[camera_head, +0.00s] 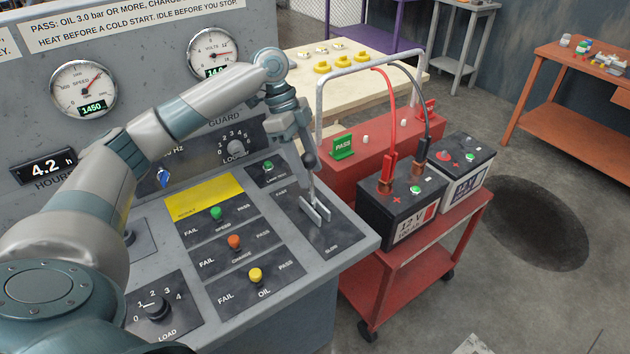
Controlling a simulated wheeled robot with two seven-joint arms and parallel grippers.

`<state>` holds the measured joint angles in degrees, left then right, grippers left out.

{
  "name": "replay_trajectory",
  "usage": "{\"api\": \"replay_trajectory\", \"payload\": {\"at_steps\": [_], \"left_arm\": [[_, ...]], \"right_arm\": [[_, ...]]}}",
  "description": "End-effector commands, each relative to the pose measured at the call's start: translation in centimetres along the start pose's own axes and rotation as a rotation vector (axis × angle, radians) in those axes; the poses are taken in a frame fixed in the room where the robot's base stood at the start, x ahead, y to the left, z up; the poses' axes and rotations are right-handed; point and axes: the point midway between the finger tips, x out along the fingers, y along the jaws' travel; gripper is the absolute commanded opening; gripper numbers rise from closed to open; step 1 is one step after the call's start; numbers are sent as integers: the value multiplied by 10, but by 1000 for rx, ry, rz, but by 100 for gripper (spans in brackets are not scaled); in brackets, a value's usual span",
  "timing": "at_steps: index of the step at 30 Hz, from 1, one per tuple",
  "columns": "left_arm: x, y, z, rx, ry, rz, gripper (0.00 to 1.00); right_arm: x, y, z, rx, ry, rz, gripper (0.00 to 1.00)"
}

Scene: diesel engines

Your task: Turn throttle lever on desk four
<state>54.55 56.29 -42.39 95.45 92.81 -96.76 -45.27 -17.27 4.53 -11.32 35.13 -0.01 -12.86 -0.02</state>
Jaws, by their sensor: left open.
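The throttle lever (313,190) is a thin metal lever with a dark round knob (310,160). It stands up from a slotted metal bracket on a dark plate marked FAST at its far end and SLOW at its near end, on the right side of the grey control desk (345,240). My left arm reaches across the desk from the left. My left gripper (307,151) points down right at the knob, with its jaws open. Whether a finger touches the knob cannot be told. My right gripper is not in view.
Knobs and coloured FAIL/PASS switches cover the desk left of the lever. The speed gauge (83,90) reads 1450.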

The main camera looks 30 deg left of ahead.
Motion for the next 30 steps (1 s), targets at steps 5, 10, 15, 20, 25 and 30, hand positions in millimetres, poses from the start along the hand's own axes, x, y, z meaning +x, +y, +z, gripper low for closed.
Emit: {"api": "replay_trajectory", "payload": {"at_steps": [5,10,15,20,25,30], "left_arm": [[27,1,-1,0,0,2,47],[44,0,-1,0,0,0,47],[50,0,0,0,1,-1,47],[51,0,0,0,1,-1,47],[50,0,0,0,1,-1,30],[50,0,0,0,0,-1,0]], "right_arm": [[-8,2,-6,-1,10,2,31],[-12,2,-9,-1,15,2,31],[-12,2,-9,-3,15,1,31],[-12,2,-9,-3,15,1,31],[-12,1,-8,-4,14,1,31],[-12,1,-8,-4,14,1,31]]}}
